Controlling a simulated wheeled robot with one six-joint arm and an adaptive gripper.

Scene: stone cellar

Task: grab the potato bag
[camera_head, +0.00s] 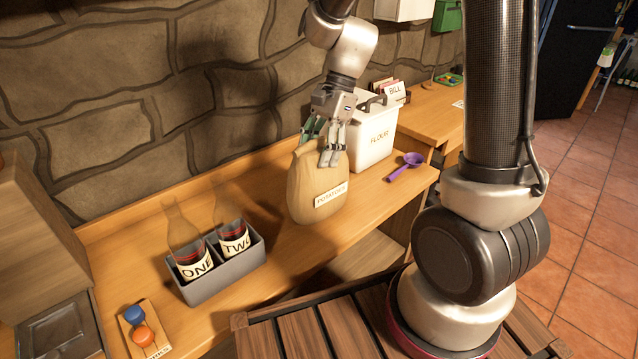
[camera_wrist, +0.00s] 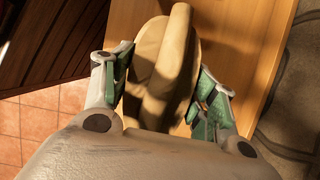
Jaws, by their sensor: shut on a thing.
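The potato bag (camera_head: 305,190) is a tan sack with a label reading POTATOES. It is upright at the middle of the wooden counter in the head view, and I cannot tell whether its base touches the counter. My gripper (camera_head: 325,142) comes down from above and is shut on the top of the bag. In the wrist view the bag (camera_wrist: 165,65) lies between the two green-padded fingers of my gripper (camera_wrist: 160,92). The exact contact of the fingertips is partly hidden.
A grey holder (camera_head: 222,270) with two bottles labelled ONE and TWO stands left of the bag. A white FLOUR bin (camera_head: 372,145) is close behind it on the right, with a purple scoop (camera_head: 406,166) beside it. A stone wall (camera_head: 150,85) bounds the counter (camera_head: 290,255).

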